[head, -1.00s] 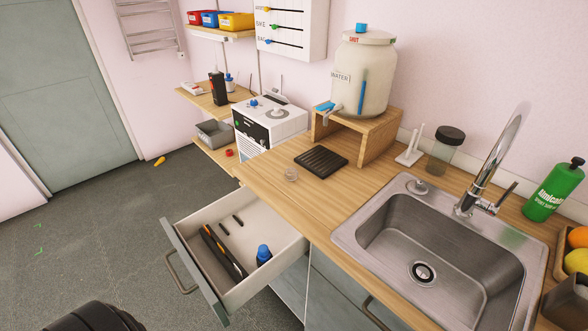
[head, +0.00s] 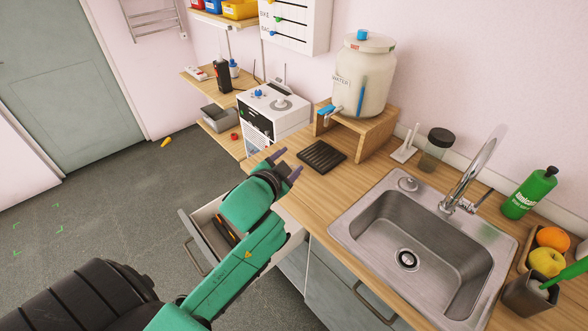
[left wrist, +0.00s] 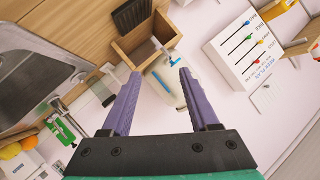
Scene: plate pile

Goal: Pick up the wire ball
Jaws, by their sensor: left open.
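I cannot make out the wire ball in either view now. A small pale wire-like ring lay on the wooden counter left of the black mat in the earlier head view, and my left gripper now covers that spot. My left gripper (head: 289,161) is open over the counter's left end, its fingers pointing up and right in the head view. In the left wrist view the purple fingers (left wrist: 160,75) are spread with nothing seen gripped between them. My right gripper is not in view.
The black ribbed mat (head: 321,157) lies just right of the fingers. A water jar (head: 364,85) stands on a wooden stand (head: 377,137) behind it. The sink (head: 345,230) is at right. An open drawer (head: 188,240) is below my left arm.

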